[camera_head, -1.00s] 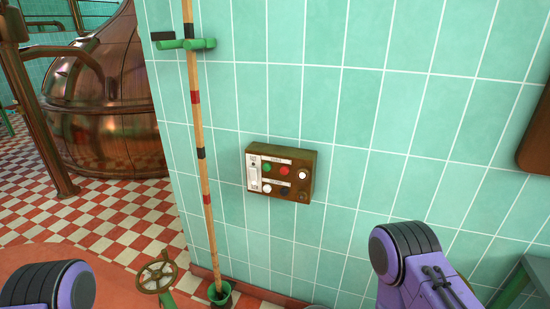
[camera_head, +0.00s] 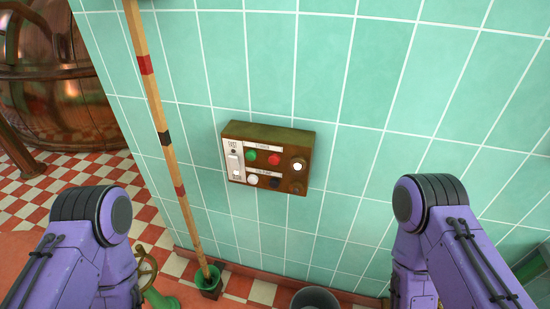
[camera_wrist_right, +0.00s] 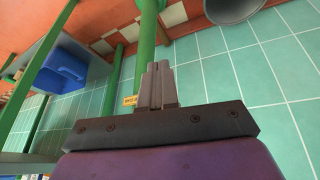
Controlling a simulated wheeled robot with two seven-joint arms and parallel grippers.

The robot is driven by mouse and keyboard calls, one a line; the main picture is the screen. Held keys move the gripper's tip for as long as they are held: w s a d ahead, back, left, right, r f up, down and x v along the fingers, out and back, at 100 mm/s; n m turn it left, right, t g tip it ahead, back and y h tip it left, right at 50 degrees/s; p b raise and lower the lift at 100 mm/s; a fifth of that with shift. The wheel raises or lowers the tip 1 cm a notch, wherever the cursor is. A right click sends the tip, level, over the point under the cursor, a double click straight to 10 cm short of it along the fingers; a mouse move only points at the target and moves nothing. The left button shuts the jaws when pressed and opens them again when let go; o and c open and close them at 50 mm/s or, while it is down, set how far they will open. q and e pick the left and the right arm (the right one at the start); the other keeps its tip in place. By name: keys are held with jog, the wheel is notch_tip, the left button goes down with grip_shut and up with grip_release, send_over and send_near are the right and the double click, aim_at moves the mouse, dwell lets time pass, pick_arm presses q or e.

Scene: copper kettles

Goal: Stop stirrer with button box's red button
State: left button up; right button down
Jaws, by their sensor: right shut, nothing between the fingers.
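The brown button box (camera_head: 266,157) is fixed to the green tiled wall, in the middle of the head view. Its red button (camera_head: 274,159) is in the upper row, to the right of the green button (camera_head: 251,154). White and dark buttons sit below, and a white one at the right. My right gripper (camera_wrist_right: 158,68) shows in the right wrist view, shut and empty, with the box out of that view. In the head view only my purple arm links show, one on each side below the box. My left gripper is not seen.
A striped pole (camera_head: 163,137) stands in a green holder (camera_head: 208,282) left of the box. A grey bucket (camera_head: 315,300) is on the floor below. A copper kettle (camera_head: 60,85) stands at far left. A blue bin (camera_wrist_right: 63,68) shows in the wrist view.

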aim_at(274, 160)
jog(key=w+a+r+n+t+y+p, duration=0.2)
jog(key=w+a+r+t+y, duration=0.2)
jog(key=w+a+r, duration=0.7)
jog(key=w+a+r+n+t+y+p, duration=0.2)
jog(key=w+a+r+t+y, duration=0.2)
jog(key=w+a+r, duration=0.75)
jog(key=w+a+r+t+y, duration=0.2)
jog(key=w+a+r+t, duration=0.1)
jog(key=a+r, duration=0.5)
notch_tip(274, 160, up, 4)
jog(key=shift+a+f+n+y, duration=0.2)
jog(key=shift+f+n+y, duration=0.05)
jog(key=shift+n+y, duration=0.15)
jog(key=shift+w, duration=0.1)
jog(key=w+d+p, duration=0.1)
jog(key=w+d, duration=0.1)
jog(key=w, duration=0.6)
jog(key=shift+w+d, duration=0.15)
jog(key=shift+d, duration=0.25)
jog(key=shift+w+d, duration=0.15)
jog(key=shift+w, duration=0.25)
